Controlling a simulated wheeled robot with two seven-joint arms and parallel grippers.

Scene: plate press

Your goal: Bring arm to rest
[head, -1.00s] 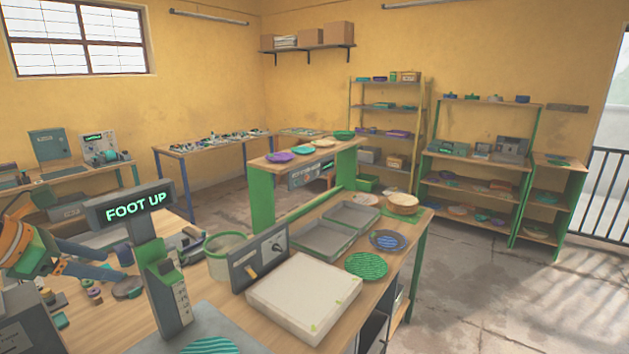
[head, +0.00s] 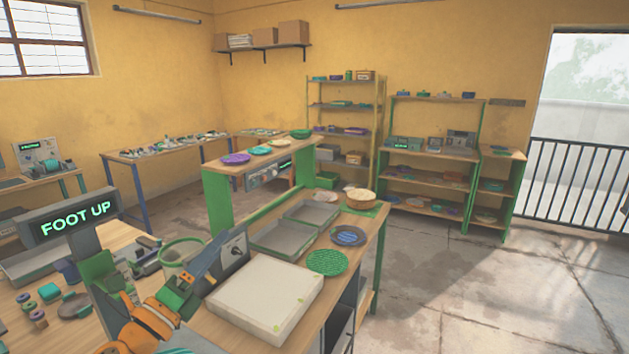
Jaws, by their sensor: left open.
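My left arm comes in from the lower left. Its orange-banded wrist and green gripper body lead to the left gripper (head: 213,264), which is open, empty and pointing up and right. It is in front of the grey upright panel (head: 235,250) and left of the white slab (head: 265,296), overlapping the panel in the picture; I cannot tell how far apart they are. My right gripper is not in view.
A green striped plate (head: 327,262) and a blue striped plate (head: 348,236) lie on the bench right of the slab. Small spools (head: 48,292) lie at left. The floor at right is clear.

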